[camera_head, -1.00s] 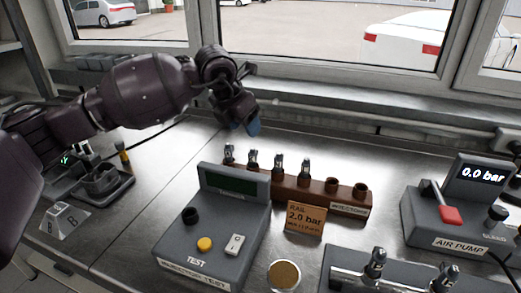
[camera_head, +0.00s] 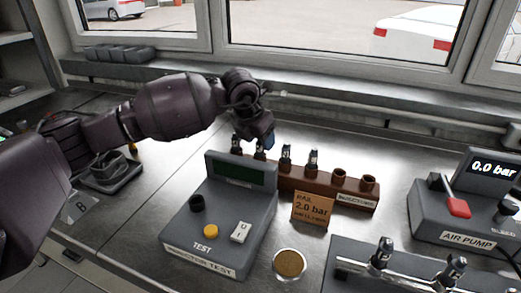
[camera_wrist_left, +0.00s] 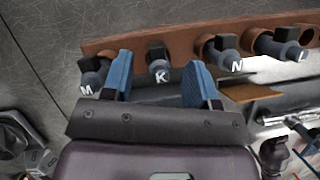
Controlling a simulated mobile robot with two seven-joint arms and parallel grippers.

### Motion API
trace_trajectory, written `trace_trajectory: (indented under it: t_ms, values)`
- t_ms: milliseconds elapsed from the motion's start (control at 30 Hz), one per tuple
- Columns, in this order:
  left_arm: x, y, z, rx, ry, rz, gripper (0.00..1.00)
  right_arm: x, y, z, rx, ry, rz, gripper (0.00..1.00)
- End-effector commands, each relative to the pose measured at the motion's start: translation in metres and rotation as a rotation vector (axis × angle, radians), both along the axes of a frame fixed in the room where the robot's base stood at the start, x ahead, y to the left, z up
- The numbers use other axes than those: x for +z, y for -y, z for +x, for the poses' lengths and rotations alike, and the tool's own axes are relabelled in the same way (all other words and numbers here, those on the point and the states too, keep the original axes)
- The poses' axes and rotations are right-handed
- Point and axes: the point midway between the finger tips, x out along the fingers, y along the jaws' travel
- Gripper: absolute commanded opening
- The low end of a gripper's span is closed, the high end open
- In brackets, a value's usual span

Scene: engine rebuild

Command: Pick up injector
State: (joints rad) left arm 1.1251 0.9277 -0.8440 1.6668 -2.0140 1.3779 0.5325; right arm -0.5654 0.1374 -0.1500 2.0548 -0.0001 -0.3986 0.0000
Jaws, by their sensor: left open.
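A brown wooden rack (camera_head: 325,188) labelled for injectors stands behind the injector tester, with several dark injectors upright in its left holes and two empty holes at its right end. My left gripper (camera_head: 262,142) is above the rack's left part, partly covering the injectors there. In the left wrist view its two blue fingertips (camera_wrist_left: 163,88) are open. An injector marked K (camera_wrist_left: 158,72) shows between them, apart from both. My right gripper is not in view.
The grey injector tester (camera_head: 218,226) stands in front of the rack, with a rail pressure sign (camera_head: 312,209) beside it. The air pump (camera_head: 462,222) is at the right. A metal rail fixture (camera_head: 410,275) holds two more injectors at the front right. Bench left of the tester is mostly clear.

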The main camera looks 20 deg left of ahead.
Motion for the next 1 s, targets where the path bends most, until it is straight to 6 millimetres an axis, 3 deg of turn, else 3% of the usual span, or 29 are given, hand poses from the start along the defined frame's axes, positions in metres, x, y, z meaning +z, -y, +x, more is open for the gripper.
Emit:
trace_trajectory:
  t_ms: [133, 400, 733, 1000]
  values:
    - [-0.020, 0.003, 0.007, 0.001, -0.004, 0.000, 0.54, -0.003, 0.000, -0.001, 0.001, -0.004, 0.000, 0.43]
    - [-0.021, 0.003, 0.008, 0.000, 0.000, 0.000, 0.54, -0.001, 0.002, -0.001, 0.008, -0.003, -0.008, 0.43]
    - [-0.021, 0.003, 0.008, 0.000, -0.001, 0.000, 0.03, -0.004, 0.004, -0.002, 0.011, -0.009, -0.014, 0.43]
    - [-0.019, 0.003, 0.008, 0.000, 0.000, 0.000, 0.01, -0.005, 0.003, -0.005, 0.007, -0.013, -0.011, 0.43]
